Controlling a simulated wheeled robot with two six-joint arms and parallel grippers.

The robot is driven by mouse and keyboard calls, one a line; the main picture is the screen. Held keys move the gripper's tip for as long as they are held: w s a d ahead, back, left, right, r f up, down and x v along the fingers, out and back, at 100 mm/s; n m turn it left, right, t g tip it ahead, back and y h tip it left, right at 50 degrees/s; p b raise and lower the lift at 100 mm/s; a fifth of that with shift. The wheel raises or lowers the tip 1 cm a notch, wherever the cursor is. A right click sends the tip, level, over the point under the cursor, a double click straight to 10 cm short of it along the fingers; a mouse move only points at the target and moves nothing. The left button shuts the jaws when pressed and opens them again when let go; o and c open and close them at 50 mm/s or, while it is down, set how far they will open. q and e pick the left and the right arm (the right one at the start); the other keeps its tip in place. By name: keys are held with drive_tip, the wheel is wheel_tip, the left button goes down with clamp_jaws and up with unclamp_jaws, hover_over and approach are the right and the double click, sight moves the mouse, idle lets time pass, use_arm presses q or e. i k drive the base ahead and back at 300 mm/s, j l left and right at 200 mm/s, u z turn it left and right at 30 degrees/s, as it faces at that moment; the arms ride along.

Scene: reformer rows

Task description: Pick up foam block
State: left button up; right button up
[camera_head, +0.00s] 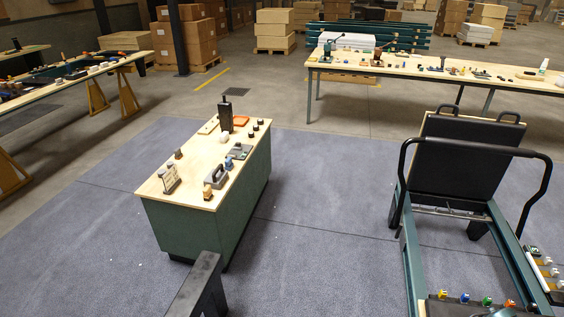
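I cannot pick out a foam block with certainty; the small items are too small to tell. A green cabinet with a pale wooden top (190,160) stands left of centre. On it are a tall black upright object (225,114), an orange flat piece (240,120), a grey object with a handle (216,177), a white rounded item (223,138), a small card stand (171,180) and several small dark pieces. Neither of my grippers can be made out in the head view.
A reformer with a dark frame (410,262) and black upright pad (465,160) stands at the right. Long workbenches with small items stand at the back right (420,72) and left (45,88). A dark beam (198,283) rises at the bottom. Grey mat (310,230) is open between.

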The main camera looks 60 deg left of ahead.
sight(224, 137)
drive_tip(key=u, duration=2.4)
drive_tip(key=i+l+z, duration=0.1)
drive_tip(key=i+l, duration=0.25)
drive_tip(key=i, duration=0.65)
drive_tip(key=i+l+z, duration=0.1)
drive_tip(key=i+l, duration=0.2)
drive_tip(key=i, duration=0.7)
drive_tip(key=i+l+z, duration=0.1)
drive_tip(key=i, duration=0.95)
drive_tip(key=i+l, duration=0.2)
drive_tip(key=i, duration=0.8)
drive_tip(key=l+z, duration=0.05)
